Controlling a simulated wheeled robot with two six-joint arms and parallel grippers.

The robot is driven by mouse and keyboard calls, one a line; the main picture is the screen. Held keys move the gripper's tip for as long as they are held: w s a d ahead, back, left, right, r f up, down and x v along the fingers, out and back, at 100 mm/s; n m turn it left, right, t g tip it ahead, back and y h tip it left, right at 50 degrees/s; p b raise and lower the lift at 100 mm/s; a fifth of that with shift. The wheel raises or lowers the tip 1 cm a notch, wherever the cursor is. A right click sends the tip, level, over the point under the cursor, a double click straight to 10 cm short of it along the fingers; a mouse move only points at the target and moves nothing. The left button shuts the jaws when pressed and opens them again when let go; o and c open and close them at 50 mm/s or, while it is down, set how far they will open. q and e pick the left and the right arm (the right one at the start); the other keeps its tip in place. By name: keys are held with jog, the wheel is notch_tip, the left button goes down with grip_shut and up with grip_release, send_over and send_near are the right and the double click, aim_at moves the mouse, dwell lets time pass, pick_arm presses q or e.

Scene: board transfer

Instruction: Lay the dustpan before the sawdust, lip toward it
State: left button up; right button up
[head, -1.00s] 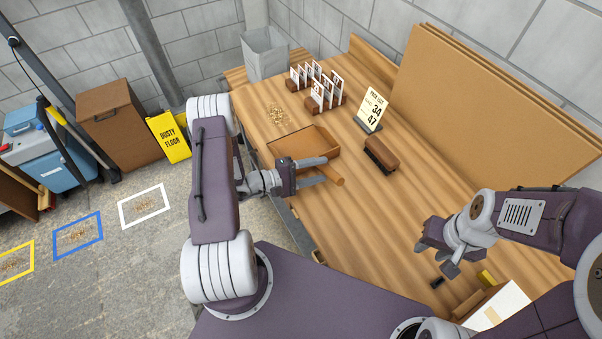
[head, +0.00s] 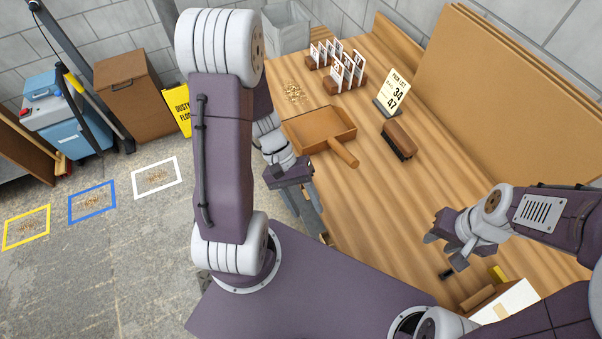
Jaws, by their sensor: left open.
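The wooden dustpan (head: 318,128) lies on the workbench, with its handle (head: 343,153) pointing toward the near right. Its far, open side faces the small pile of sawdust (head: 293,93), with a short strip of bare bench between them. My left gripper (head: 312,218) is open and empty, at the bench's left edge, nearer than the dustpan and apart from it. My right gripper (head: 444,252) is over the right part of the bench, apart from the dustpan; its fingers are small and I cannot tell how far they are open.
A brush (head: 398,140) lies right of the dustpan. Card holders (head: 345,85), a pick-list sign (head: 393,93) and a grey bin (head: 283,30) stand farther back. Boards (head: 510,90) lean along the wall. Floor frames (head: 157,177) mark more sawdust.

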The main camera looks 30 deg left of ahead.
pick_arm(q)
jog(key=w+a+r+m+t+y, duration=0.3)
jog(key=w+r+t+y, duration=0.1)
jog(key=y, duration=0.2)
jog(key=shift+a+m+y, duration=0.25)
jog(key=shift+m+y, duration=0.05)
jog(key=shift+m, duration=0.1)
